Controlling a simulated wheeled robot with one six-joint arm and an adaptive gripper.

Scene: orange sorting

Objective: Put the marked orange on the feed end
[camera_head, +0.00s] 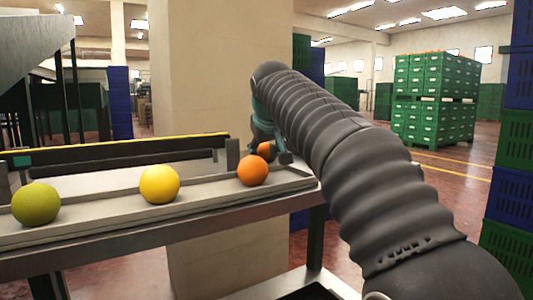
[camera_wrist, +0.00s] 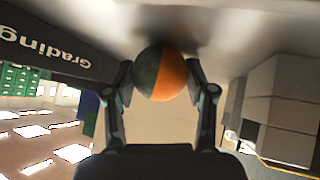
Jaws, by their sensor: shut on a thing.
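My gripper (camera_wrist: 161,78) is shut on a fruit, the held orange (camera_wrist: 178,72), with one finger on each side of it. In the wrist view one half of the held orange is orange and the other half dark grey-green. It also shows in the head view (camera_head: 264,148), partly hidden by my gripper, just above and behind another orange (camera_head: 252,170). That other orange rests at the right end of a grey ledge (camera_head: 100,215). I cannot tell which part is the feed end, or whether the held orange touches a surface.
A yellow fruit (camera_head: 159,184) and a green fruit (camera_head: 36,204) sit farther left on the ledge. A yellow-edged rail (camera_head: 130,147) runs behind them. A beige pillar (camera_head: 205,80) stands behind. Stacked green crates (camera_head: 435,95) stand far right. A "Grading" sign (camera_wrist: 45,50) shows in the wrist view.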

